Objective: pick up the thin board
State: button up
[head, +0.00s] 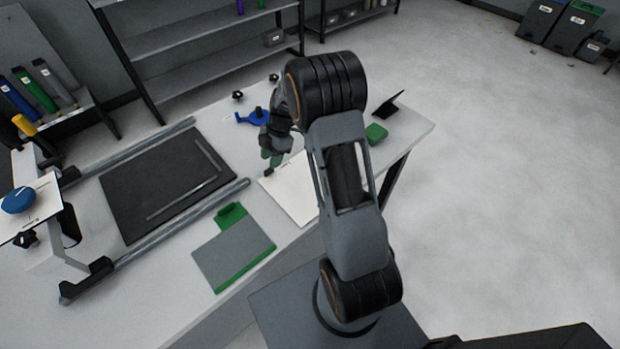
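A thin off-white board (288,196) lies flat on the white table, its right part hidden behind my arm. My gripper (268,168) points down at the board's far left corner. The fingertips look close to the board's edge, but I cannot tell whether they touch it. The gripper is small and dark here, and whether its fingers are apart or shut on something is not clear. A green part shows at the fingers.
A grey panel on a green base (235,254) lies nearer on the table. A black mat (130,200) lies between two metal rails at left. A blue tool (250,118) and dark knobs stand behind my gripper. A green block (376,133) and a dark stand (388,107) are at right.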

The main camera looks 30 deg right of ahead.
aim_at(268, 169)
jog(key=shift+p+x, duration=0.85)
jog(key=shift+x, duration=1.6)
jog(key=shift+w, duration=0.15)
grip_shut()
